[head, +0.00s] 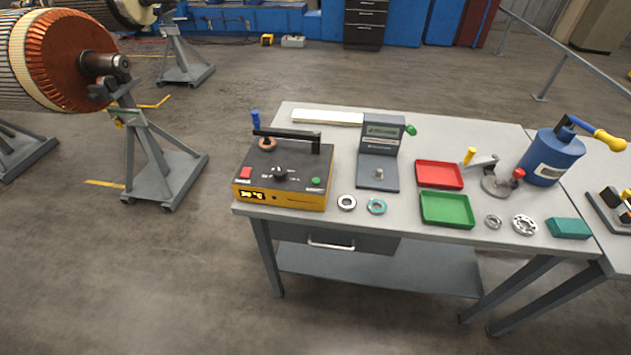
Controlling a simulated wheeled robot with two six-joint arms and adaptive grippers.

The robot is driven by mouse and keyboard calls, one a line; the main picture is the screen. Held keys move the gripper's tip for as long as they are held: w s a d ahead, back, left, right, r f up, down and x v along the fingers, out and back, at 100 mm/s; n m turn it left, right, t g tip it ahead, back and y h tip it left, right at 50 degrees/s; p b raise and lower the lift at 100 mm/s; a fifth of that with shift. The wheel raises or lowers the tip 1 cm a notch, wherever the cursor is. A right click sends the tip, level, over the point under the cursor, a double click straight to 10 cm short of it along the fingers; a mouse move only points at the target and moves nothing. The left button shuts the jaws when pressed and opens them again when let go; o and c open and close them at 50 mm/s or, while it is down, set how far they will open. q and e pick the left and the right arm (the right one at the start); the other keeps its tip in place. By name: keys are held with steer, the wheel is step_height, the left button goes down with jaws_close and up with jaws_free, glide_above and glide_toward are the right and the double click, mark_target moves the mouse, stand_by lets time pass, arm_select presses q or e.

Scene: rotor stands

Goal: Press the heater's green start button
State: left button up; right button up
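The heater (286,176) is a yellow and dark box at the left front corner of the grey workbench (400,224). Its green start button (316,181) is at the right of its sloped front panel. A red button (246,173) is at the left of the panel, above a lit display (252,195). A dark knob (280,172) is in the middle. A black bar spans the top rear of the heater, with a blue-handled piece beside it. Neither of my grippers shows in the head view.
Two bearing rings (346,203) lie just right of the heater. A grey device with a screen (381,150), a red tray (439,175) and a green tray (446,210) stand farther right. A blue canister (551,158) is at the right. Floor before the bench is clear; a rotor stand (155,165) is left.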

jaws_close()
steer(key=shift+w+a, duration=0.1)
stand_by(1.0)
